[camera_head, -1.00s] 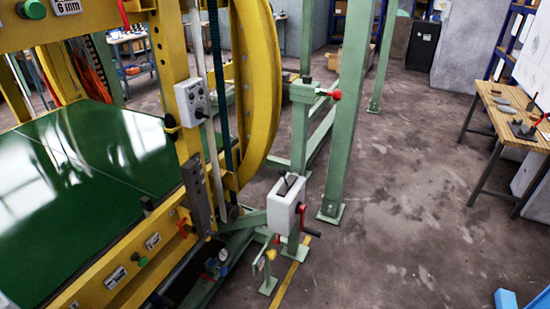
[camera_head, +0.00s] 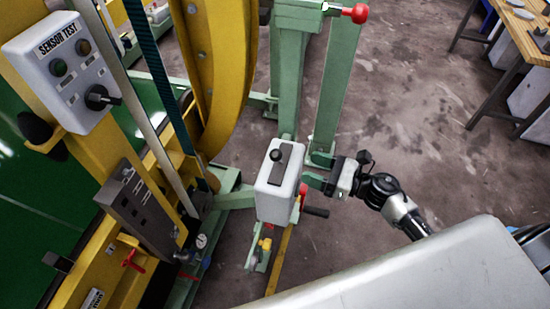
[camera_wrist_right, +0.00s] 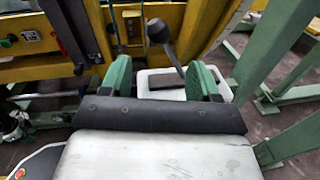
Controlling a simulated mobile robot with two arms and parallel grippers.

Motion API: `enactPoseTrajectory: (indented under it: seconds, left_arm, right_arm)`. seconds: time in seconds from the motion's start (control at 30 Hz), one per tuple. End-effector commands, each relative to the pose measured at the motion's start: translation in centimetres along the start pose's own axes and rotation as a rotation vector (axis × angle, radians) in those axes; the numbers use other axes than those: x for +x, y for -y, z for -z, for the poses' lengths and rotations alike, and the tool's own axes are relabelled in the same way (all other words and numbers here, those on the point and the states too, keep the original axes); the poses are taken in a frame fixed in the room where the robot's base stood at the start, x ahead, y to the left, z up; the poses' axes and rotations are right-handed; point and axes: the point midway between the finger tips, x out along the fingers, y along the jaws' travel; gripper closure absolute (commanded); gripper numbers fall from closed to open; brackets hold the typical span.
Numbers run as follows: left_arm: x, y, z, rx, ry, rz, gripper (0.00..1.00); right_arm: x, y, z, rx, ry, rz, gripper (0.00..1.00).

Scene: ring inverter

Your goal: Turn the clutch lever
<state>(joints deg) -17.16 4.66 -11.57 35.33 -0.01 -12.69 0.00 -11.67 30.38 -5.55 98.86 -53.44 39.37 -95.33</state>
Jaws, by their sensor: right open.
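A short lever with a dark round knob (camera_head: 275,155) stands in the slot on top of a white box (camera_head: 276,203); nothing visible labels it as the clutch lever. My right gripper (camera_head: 318,169) is just right of the box, its green fingers open and pointing left toward it. In the right wrist view the lever (camera_wrist_right: 160,33) leans up and left from the white box (camera_wrist_right: 144,86). It appears between the open fingers of the right gripper (camera_wrist_right: 160,78), beyond them, and no contact is visible. My left gripper is not in view.
A red-knobbed handle (camera_head: 355,12) sits on the green frame above. A crank handle (camera_head: 315,211) sticks out at the box's right. A sensor test panel (camera_head: 62,72) is at upper left on the yellow machine. Open floor lies to the right.

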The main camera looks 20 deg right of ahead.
Motion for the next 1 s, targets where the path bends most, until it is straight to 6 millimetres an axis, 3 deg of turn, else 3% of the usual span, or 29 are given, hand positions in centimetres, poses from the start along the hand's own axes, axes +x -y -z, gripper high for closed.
enactPoseTrajectory:
  seconds: [0.6, 1.0]
  left_arm:
    - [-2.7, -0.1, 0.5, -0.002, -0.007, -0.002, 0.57]
    - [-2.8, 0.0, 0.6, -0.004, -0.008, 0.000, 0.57]
  right_arm:
    - [9.7, -0.1, -0.3, -0.009, 0.002, -0.003, 0.39]
    - [10.6, -0.1, -0.1, -0.008, 0.001, -0.003, 0.39]
